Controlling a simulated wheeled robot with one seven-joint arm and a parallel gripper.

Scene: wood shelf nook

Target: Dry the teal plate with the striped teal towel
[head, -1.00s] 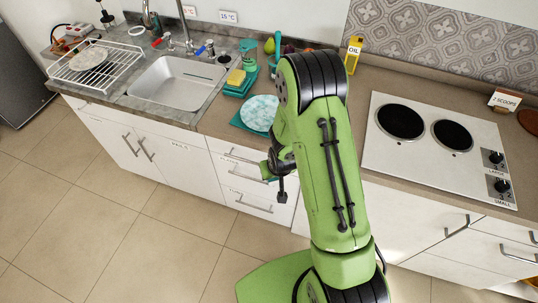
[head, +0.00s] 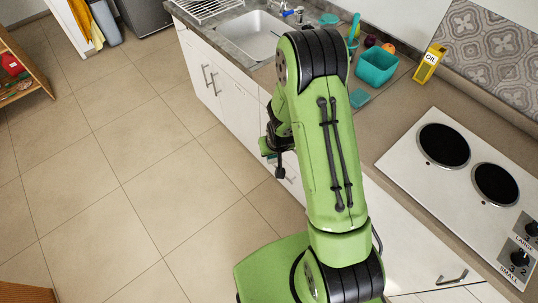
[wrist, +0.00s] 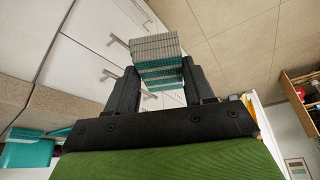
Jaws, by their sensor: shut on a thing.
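My gripper (wrist: 160,88) is shut on the striped teal towel (wrist: 157,47), a folded block with grey and teal stripes that sticks out past the fingertips in the wrist view. In the head view my gripper hangs low at the left of my green arm, over the floor side of the cabinets, and the towel is mostly hidden there. The teal plate is not visible; my arm covers that part of the counter. A flat teal piece (head: 359,97) shows on the counter just right of my arm.
A teal bin (head: 377,70) and a yellow oil box (head: 430,64) stand on the counter. The cooktop (head: 400,158) is at the right, the sink (head: 243,38) at the back. White cabinet fronts (head: 228,88) run below the counter. The tiled floor (head: 110,150) at left is open.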

